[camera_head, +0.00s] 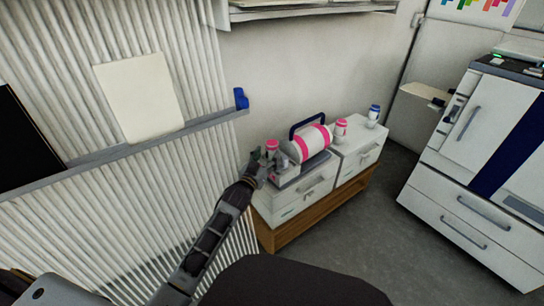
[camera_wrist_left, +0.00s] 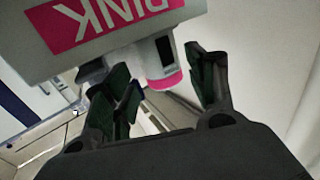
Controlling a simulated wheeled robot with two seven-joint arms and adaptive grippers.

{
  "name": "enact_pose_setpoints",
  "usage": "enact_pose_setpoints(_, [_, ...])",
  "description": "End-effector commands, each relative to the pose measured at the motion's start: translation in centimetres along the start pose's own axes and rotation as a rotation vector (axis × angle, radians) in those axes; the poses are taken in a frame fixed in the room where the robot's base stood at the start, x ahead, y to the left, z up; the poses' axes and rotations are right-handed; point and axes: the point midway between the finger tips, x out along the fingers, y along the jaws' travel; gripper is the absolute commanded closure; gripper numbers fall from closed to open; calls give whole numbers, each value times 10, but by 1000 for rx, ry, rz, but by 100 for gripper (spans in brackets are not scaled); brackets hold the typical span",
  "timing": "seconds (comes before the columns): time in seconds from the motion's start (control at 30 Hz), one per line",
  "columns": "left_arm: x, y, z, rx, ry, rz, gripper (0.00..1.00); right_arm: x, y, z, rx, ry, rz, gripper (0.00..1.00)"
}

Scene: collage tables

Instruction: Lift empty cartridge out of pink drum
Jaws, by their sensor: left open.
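A white drum with pink bands (camera_head: 305,144) and a dark blue handle lies on its side on a white cabinet. A small white cartridge with a pink band (camera_head: 272,146) is at its left end. My left gripper (camera_head: 258,168) is beside this end, open. In the left wrist view, a pale body with an upside-down pink "PINK" label (camera_wrist_left: 95,22) fills the top. Below it, a pale cylinder with a pink end (camera_wrist_left: 163,79) shows between the spread fingers of my left gripper (camera_wrist_left: 170,92); I cannot tell whether they touch it. My right gripper is not in view.
A second pink-banded cartridge (camera_head: 340,129) and a blue-capped one (camera_head: 374,113) stand to the right on the white cabinet (camera_head: 357,157). A wooden base (camera_head: 320,212) is underneath. A ribbed wall with a grey rail (camera_head: 150,138) is at left. A large white machine (camera_head: 470,180) stands at right, beyond open floor.

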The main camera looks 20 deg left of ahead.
Motion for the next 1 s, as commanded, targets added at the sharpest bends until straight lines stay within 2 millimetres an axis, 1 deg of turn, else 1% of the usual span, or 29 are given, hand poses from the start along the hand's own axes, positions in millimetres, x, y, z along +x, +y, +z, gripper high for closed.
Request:
enact_pose_setpoints(0.23, [0, 0, 0, 0, 0, 0, 43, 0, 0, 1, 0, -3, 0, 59])
enact_pose_setpoints(0.37, [4, 0, 0, 0, 0, 0, 43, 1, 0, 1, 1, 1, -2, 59])
enact_pose_setpoints(0.57, [16, 0, 1, 0, 0, 0, 43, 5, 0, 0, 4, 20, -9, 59])
enact_pose_setpoints(0.8, [34, 0, 1, 0, 1, -1, 43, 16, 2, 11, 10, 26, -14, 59])
enact_pose_setpoints(1.0, [48, 0, 1, 0, 0, 0, 43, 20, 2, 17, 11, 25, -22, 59])
